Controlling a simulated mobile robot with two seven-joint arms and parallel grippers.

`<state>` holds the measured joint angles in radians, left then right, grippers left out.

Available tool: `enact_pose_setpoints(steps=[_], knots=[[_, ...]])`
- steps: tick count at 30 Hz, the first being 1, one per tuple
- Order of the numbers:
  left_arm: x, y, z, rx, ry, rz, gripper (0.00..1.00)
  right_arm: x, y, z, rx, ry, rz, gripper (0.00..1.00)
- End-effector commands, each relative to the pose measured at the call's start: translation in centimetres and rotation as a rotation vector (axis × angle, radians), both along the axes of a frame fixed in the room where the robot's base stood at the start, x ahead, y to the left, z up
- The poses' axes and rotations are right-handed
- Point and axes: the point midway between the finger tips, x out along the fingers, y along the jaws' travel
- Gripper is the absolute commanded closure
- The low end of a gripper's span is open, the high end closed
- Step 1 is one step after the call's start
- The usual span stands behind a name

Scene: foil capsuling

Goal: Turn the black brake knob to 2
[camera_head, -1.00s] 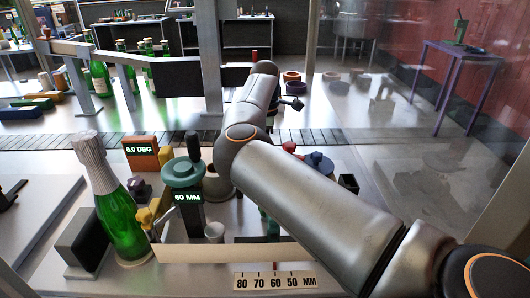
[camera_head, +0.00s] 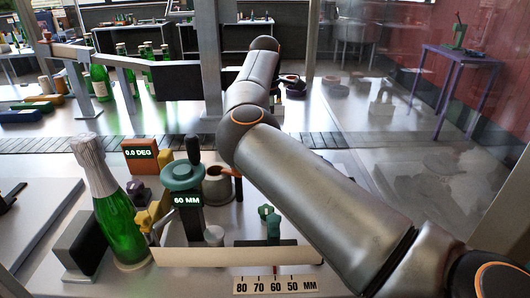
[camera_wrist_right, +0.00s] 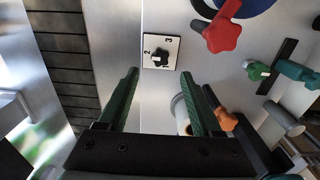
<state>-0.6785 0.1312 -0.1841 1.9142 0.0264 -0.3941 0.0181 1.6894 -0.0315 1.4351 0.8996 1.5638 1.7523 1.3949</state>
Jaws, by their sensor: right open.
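The black brake knob (camera_wrist_right: 160,57) sits on a small white plate (camera_wrist_right: 174,61) in the right wrist view, with the numerals 2 and 3 readable beside it. Which numeral it points at is hard to tell. My right gripper (camera_wrist_right: 158,74) has two green fingers spread apart with nothing between them. The knob shows just beyond the fingertips, roughly centred between them, and no contact is visible. In the head view my right arm spans the picture from the lower right and hides the knob. My left gripper is not in view.
In the wrist view a red star knob (camera_wrist_right: 222,36), a green knob (camera_wrist_right: 257,71) and an orange knob (camera_wrist_right: 226,118) lie to the right. A slatted conveyor (camera_wrist_right: 66,60) runs at left. In the head view a foil-topped green bottle (camera_head: 121,226) stands left of a teal handwheel (camera_head: 182,177).

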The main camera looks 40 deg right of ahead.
Motion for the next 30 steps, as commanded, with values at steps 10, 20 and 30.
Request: enact_pose_setpoints(steps=[10,20,30], knots=[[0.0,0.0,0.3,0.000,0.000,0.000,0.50,0.0,0.0,6.0,0.000,-0.001,0.000,0.34],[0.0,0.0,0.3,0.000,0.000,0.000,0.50,0.0,0.0,6.6,-0.001,0.001,0.000,0.34],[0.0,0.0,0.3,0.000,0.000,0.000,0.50,0.0,0.0,6.6,0.000,0.000,0.000,0.34]])
